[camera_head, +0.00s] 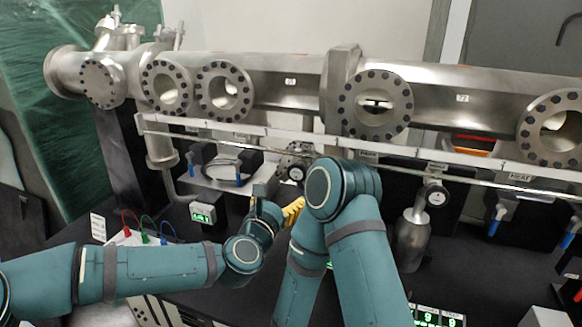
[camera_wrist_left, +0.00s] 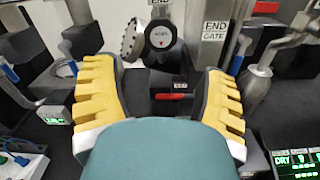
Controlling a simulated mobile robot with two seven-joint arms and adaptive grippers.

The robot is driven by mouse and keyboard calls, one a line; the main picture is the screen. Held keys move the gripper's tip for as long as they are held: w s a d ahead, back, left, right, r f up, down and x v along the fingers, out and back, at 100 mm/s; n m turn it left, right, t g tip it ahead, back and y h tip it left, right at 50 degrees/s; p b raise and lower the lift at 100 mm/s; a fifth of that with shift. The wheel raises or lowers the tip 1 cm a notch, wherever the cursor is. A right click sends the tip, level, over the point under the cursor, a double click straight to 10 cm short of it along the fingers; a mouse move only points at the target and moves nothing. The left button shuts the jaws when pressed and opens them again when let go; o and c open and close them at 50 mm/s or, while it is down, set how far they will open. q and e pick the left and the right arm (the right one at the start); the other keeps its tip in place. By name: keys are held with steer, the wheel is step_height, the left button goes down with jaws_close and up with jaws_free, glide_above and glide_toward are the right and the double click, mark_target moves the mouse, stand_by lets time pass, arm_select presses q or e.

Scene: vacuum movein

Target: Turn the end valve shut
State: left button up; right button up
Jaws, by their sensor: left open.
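The end valve shows in the left wrist view as a silver ribbed handwheel (camera_wrist_left: 131,41) beside a round black dial (camera_wrist_left: 160,35). An END GATE label (camera_wrist_left: 214,30) stands to its right. In the head view the valve's dial (camera_head: 296,173) shows behind my arms, below the long steel beam pipe. My left gripper (camera_wrist_left: 158,74) has its two yellow fingers spread wide with nothing between them, apart from the valve and on the near side of it. In the head view one yellow finger (camera_head: 293,211) shows. My right arm bends across the centre, and its gripper cannot be seen.
A steel cylinder with a gauge (camera_head: 411,240) stands right of my right arm. A small green display (camera_head: 202,213) and coloured cables (camera_head: 143,229) are at the left. A long rail (camera_head: 250,133) runs below the flanged pipe. A black END box (camera_wrist_left: 170,85) sits below the valve.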

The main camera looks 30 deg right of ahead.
mark_target(297, 174)
arm_select(q)
steer(key=p+x, duration=0.2)
steer(key=x, duration=1.1)
steer(key=shift+d+f, duration=0.1)
steer(key=shift+d, duration=0.15)
steer(key=c, duration=0.9)
